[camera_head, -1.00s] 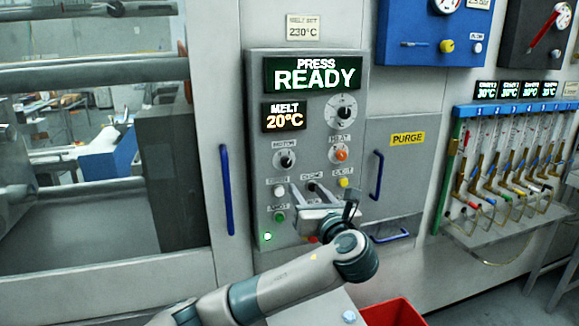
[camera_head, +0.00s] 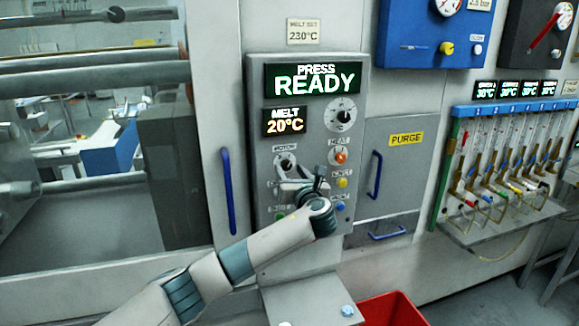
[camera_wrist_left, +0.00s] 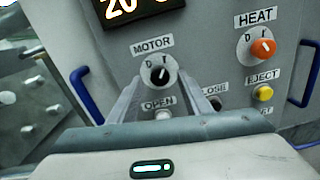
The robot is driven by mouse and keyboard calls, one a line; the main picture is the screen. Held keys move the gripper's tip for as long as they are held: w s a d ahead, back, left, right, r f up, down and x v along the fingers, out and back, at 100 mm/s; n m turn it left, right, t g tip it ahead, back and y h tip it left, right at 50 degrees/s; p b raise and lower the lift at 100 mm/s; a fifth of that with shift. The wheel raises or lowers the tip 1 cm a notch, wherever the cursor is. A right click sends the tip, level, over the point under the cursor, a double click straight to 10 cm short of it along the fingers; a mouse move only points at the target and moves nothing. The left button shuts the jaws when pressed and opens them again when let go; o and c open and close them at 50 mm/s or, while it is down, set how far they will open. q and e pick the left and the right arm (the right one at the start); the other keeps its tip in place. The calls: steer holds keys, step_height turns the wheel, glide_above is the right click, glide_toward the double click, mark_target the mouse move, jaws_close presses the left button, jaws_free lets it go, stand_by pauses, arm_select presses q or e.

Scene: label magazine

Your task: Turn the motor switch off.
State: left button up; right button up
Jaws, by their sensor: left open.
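The motor switch (camera_head: 285,162) is a black rotary knob on a round white plate, under a MOTOR label on the grey press panel. In the left wrist view the motor switch (camera_wrist_left: 160,74) has marks O and I, and its white pointer line tilts toward the I side at upper right. My left gripper (camera_head: 287,172) is in front of the panel, just below the knob. In the left wrist view the fingers of my left gripper (camera_wrist_left: 162,85) are apart, one on each side of the knob, with no clear contact. My right gripper is not in view.
The orange HEAT knob (camera_head: 341,157) and yellow EJECT button (camera_head: 342,183) are to the right. The OPEN button (camera_wrist_left: 163,115) lies below the motor switch. Blue door handles (camera_head: 227,190) flank the panel. A red bin (camera_head: 392,310) stands below.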

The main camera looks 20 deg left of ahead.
arm_select(q)
steer(key=shift+w+a, duration=0.25)
steer(key=shift+w, duration=0.15)
steer(key=c, duration=1.1)
